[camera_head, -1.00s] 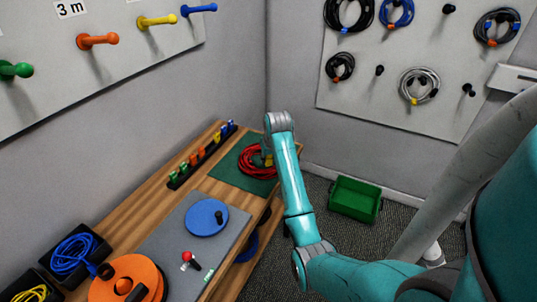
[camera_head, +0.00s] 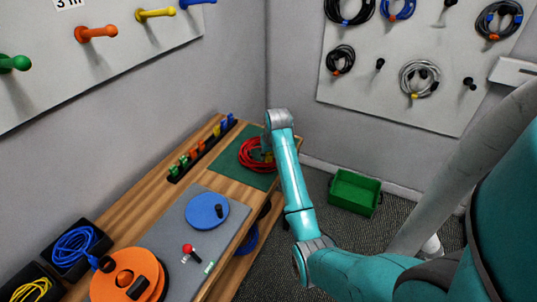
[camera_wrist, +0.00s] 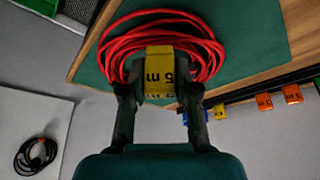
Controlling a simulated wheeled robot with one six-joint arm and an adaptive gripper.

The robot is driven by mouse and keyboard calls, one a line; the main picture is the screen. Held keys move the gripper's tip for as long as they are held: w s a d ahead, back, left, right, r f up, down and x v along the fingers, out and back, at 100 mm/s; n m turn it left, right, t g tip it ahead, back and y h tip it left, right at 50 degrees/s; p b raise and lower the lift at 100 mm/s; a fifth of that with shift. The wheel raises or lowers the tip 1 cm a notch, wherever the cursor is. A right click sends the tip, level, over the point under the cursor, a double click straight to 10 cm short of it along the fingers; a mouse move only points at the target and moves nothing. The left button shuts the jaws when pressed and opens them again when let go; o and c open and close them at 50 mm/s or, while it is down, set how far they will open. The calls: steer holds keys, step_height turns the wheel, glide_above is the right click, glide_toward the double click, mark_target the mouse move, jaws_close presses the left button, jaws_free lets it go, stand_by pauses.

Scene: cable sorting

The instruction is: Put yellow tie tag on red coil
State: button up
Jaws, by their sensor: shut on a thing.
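The red coil (camera_head: 250,153) lies on a green mat (camera_head: 232,167) at the far end of the wooden bench. It also shows in the wrist view (camera_wrist: 190,25). My gripper (camera_wrist: 160,95) is shut on the yellow tie tag (camera_wrist: 160,68), which has black lettering reading "5 m". In the wrist view the tag overlaps the near side of the coil; I cannot tell whether it touches or wraps the strands.
A black rack (camera_head: 174,179) of coloured tags stands along the wall side. A blue disc (camera_head: 207,214) and an orange reel (camera_head: 115,279) are on the bench's near part. A green bin (camera_head: 355,193) sits on the floor.

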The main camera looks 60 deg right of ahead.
steer(key=shift+f, duration=0.6)
stand_by(1.2)
steer(key=o, duration=0.8)
steer(key=shift+o, duration=0.2)
steer(key=shift+r, duration=0.1)
steer(key=v, duration=1.1)
steer(key=shift+s+r, duration=0.15)
steer(key=shift+r, duration=0.2)
steer(key=shift+a, duration=0.15)
